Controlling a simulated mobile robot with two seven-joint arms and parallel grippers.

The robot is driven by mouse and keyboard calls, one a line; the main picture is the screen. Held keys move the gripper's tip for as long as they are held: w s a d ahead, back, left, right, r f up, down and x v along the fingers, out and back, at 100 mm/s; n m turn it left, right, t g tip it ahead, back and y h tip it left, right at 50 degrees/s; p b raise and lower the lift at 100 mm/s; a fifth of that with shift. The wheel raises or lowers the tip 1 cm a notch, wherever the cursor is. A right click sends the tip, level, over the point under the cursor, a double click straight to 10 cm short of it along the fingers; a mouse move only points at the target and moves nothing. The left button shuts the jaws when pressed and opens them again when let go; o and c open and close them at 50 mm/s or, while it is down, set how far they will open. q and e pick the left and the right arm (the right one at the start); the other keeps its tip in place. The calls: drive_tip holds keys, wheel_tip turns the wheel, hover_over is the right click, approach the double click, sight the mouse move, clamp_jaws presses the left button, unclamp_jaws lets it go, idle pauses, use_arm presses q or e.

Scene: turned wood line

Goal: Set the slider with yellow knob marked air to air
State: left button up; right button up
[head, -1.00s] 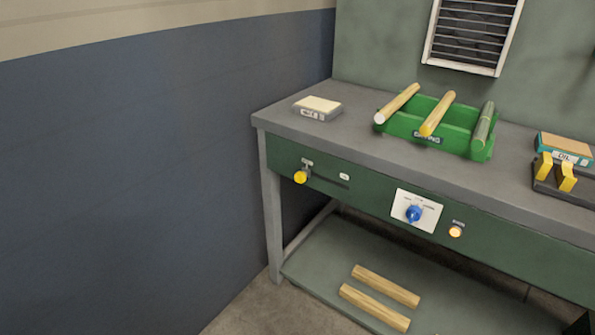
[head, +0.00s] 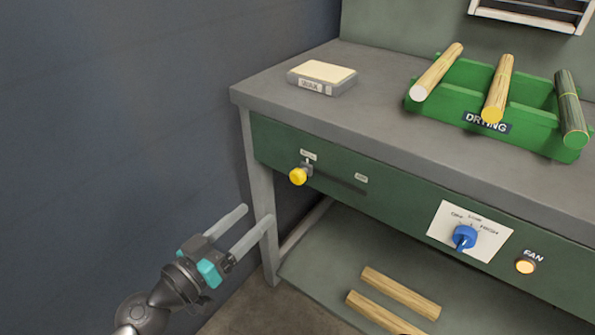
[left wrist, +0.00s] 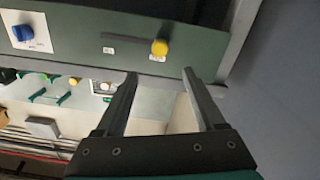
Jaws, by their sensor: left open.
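The slider's yellow knob (head: 298,176) sits at the left end of a dark horizontal slot (head: 340,184) in the bench's green front panel. A small label (head: 308,154) is above the knob and another (head: 361,178) is near the slot's right end; I cannot read either surely. My left gripper (head: 256,213) is open and empty, below and left of the knob, apart from it. In the left wrist view the knob (left wrist: 159,47) shows beyond and between the open fingertips (left wrist: 160,73). My right gripper is not in view.
A blue rotary knob (head: 464,237) and a lit FAN button (head: 525,266) are farther right on the panel. A green DRYING rack (head: 540,143) with wooden rods and a small block (head: 322,77) are on the bench top. A bench leg (head: 262,200) is close to my gripper.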

sight(295, 179)
use_arm(q)
drive_tip(key=x, duration=1.3)
drive_tip(key=shift+w+d, duration=0.15)
drive_tip(key=shift+d, duration=0.05)
drive_tip(key=shift+w+d, duration=0.3)
drive_tip(key=shift+w, duration=0.25)
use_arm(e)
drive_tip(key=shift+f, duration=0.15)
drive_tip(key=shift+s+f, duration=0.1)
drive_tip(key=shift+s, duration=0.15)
use_arm(q)
drive_tip(key=c, duration=0.9)
clamp_jaws()
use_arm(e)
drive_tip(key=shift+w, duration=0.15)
use_arm(q)
drive_tip(key=shift+f, duration=0.1)
